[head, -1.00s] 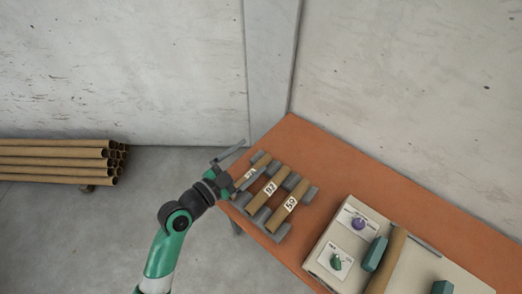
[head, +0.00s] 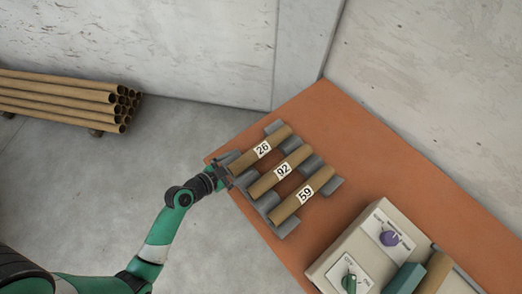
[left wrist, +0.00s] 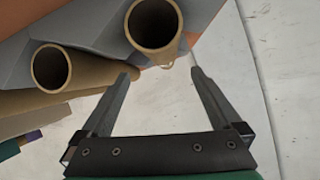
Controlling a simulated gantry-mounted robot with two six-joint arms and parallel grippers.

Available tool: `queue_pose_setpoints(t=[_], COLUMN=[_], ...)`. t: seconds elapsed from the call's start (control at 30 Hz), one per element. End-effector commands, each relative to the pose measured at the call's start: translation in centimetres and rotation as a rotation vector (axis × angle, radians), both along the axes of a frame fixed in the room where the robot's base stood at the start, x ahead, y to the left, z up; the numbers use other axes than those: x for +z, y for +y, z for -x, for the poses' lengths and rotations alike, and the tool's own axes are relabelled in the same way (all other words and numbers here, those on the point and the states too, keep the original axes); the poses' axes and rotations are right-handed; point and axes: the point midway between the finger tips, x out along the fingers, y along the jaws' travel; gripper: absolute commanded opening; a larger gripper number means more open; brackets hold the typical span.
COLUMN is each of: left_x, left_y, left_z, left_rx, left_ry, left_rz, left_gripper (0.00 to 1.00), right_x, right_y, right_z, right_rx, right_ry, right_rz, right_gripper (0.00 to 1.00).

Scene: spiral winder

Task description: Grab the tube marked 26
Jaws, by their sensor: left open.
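The tube marked 26 (head: 272,142) lies on a grey rack (head: 313,163), the farthest of three brown tubes. The tubes marked 92 (head: 296,158) and 59 (head: 316,181) lie beside it. My left gripper (head: 226,172) is at the near left end of tube 26 in the head view. In the left wrist view the left gripper (left wrist: 168,78) is open and empty. An open tube end (left wrist: 180,40) is just beyond and between its fingertips; its label is hidden there. Another tube end (left wrist: 66,80) is to the left. My right gripper is not in view.
The rack stands on an orange table (head: 420,170) near its left edge. A beige machine (head: 345,235) with a purple knob (head: 389,238) and a green knob (head: 349,283) is at the lower right. A pile of long brown tubes (head: 60,95) is at the left.

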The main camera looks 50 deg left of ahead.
Motion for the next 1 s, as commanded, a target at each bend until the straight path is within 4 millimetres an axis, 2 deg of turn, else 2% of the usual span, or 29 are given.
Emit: queue_pose_setpoints(t=[0.1,0.2,0.47,0.7,0.8,1.0], left_x=[-1.2,-1.9,-2.3,-3.9,-4.2,-4.1], left_y=[-0.1,0.0,0.1,0.4,0.4,0.4], left_z=[-2.4,-3.8,-4.9,-8.5,-9.2,-9.2], left_rx=[-0.004,-0.004,-0.001,-0.002,-0.001,-0.001], left_ry=[-0.002,-0.001,-0.002,-0.002,-0.002,-0.001], left_rz=[-0.001,-0.002,-0.001,-0.001,-0.001,-0.001], left_gripper=[0.98,0.98,0.98,0.98,0.98,0.98], right_x=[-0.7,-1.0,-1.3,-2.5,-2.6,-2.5], right_y=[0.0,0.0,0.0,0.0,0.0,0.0], right_z=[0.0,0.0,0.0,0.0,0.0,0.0], right_rx=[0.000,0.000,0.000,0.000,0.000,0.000], right_ry=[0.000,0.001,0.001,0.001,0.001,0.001], right_rz=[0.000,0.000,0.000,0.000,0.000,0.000], right_gripper=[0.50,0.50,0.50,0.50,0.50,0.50])
